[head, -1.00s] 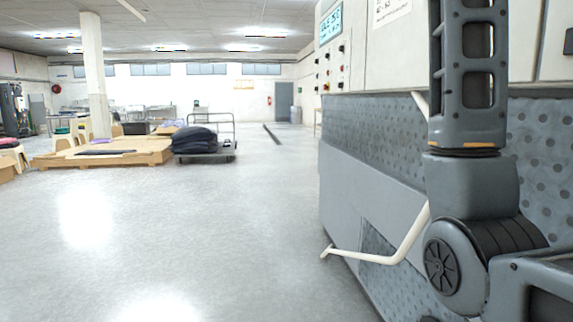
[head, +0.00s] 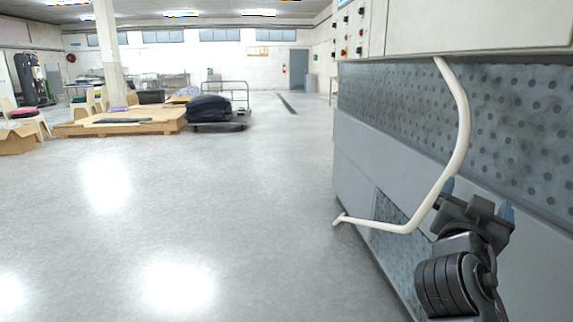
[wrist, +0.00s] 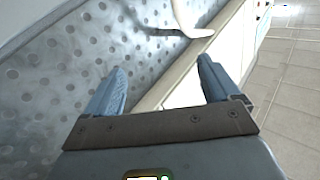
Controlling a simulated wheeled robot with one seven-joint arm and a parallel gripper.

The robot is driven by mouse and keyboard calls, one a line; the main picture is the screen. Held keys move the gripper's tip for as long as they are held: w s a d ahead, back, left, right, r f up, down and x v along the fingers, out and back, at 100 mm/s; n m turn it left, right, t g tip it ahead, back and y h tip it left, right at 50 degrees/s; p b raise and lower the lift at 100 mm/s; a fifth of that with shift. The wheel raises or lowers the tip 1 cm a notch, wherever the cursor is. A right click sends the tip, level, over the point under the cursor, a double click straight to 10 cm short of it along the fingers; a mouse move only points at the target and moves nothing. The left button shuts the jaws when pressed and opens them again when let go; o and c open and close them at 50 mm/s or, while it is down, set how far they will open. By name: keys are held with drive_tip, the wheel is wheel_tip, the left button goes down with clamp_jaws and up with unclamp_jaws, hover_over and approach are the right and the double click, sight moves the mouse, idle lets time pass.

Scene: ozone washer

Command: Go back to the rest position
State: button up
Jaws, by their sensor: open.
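My gripper (head: 477,200) is at the lower right of the head view, in front of the washer's grey side and just right of the white bent handle. In the wrist view my gripper (wrist: 160,85) has its two blue fingers spread apart with nothing between them. The washer (head: 540,130) fills the right of the head view, with a dimpled metal panel. It also shows in the wrist view (wrist: 60,60). The white handle (head: 463,130) curves down the washer's front; part of it shows at the top of the wrist view (wrist: 185,22).
A wooden pallet platform (head: 125,122) and a cart with dark cloth (head: 208,108) stand at the far left. A cardboard box (head: 18,140) and chairs are at the left edge. The grey floor (head: 200,200) left of the washer is clear.

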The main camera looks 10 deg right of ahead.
drive_tip(key=s+a+f+n+t+y, duration=0.1)
drive_tip(key=s+a+f+n+y, duration=0.5)
drive_tip(key=f, duration=0.4)
drive_tip(key=s+a+f+n+t+y, duration=0.2)
drive_tip(key=s+a+f+n+y, duration=0.15)
drive_tip(key=s+a+f, duration=0.45)
drive_tip(key=s+a+f+n+y, duration=0.1)
drive_tip(key=s+f+n+y, duration=0.2)
drive_tip(key=s, duration=0.7)
drive_tip(key=s+a+r+g+y, duration=0.1)
drive_tip(key=s+a+r+y, duration=0.15)
drive_tip(key=s, duration=1.45)
wheel_tip(320, 180, up, 14)
drive_tip(key=p, duration=1.3)
drive_tip(key=shift+a, duration=0.35)
drive_tip(key=shift+c, duration=0.3)
